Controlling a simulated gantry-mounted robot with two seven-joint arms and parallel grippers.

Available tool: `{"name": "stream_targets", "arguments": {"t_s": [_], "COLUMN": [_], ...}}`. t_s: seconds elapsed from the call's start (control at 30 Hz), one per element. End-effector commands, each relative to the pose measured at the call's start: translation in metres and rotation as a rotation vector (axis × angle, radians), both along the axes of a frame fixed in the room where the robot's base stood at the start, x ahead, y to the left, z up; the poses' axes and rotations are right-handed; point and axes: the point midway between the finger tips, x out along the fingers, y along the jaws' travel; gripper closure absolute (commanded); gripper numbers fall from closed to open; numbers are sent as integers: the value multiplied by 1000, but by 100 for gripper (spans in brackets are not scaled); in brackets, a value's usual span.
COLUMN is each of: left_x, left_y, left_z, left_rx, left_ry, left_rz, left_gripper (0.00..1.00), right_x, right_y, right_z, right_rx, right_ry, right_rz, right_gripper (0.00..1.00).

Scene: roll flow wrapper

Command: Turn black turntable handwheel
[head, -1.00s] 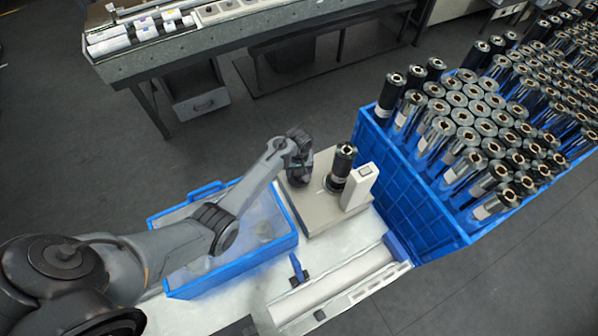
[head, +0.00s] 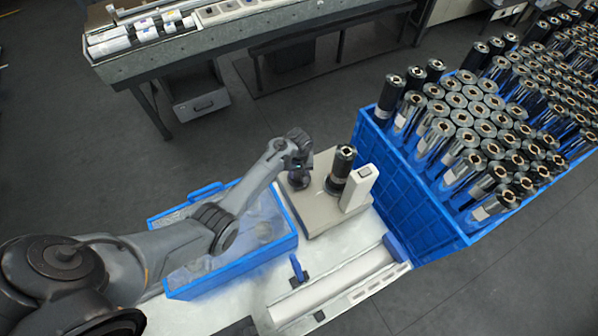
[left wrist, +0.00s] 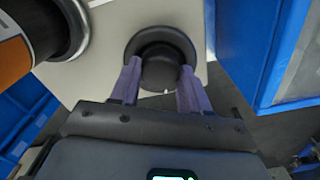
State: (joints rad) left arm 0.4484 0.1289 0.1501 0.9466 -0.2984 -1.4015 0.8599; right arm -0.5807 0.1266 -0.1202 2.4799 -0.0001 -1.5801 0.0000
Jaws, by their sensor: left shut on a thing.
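The black turntable handwheel (left wrist: 160,48) shows in the left wrist view as a round black knob on a pale base plate. My left gripper (left wrist: 158,82) has its two purple-grey fingers on either side of the knob and is shut on it. In the head view my left gripper (head: 299,177) is at the left part of the beige turntable base (head: 322,217), and it mostly hides the handwheel. A dark film roll (head: 342,168) stands upright on the turntable to the right of the gripper. My right gripper is not in view.
A white box-shaped unit (head: 359,188) stands right of the roll. A blue crate (head: 413,178) full of upright rolls is further right. A shallow blue tray (head: 232,264) lies under my left arm. A long white roller (head: 333,285) lies in front.

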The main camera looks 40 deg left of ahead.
Motion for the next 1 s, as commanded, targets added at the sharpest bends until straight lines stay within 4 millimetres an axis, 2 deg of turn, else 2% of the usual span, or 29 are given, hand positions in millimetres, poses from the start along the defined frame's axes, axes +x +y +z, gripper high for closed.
{"name": "stream_targets", "arguments": {"t_s": [0.27,0.5,1.0], "left_x": [-1,0,-1], "left_y": [0,1,1], "left_z": [3,3,0], "left_rx": [0,0,1], "left_ry": [4,3,3], "left_rz": [-166,-384,-765], "left_gripper": [85,85,85], "right_x": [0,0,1], "right_y": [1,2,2], "right_z": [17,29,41], "right_rx": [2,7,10], "right_ry": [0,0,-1], "right_rz": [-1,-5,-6], "right_gripper": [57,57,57]}}
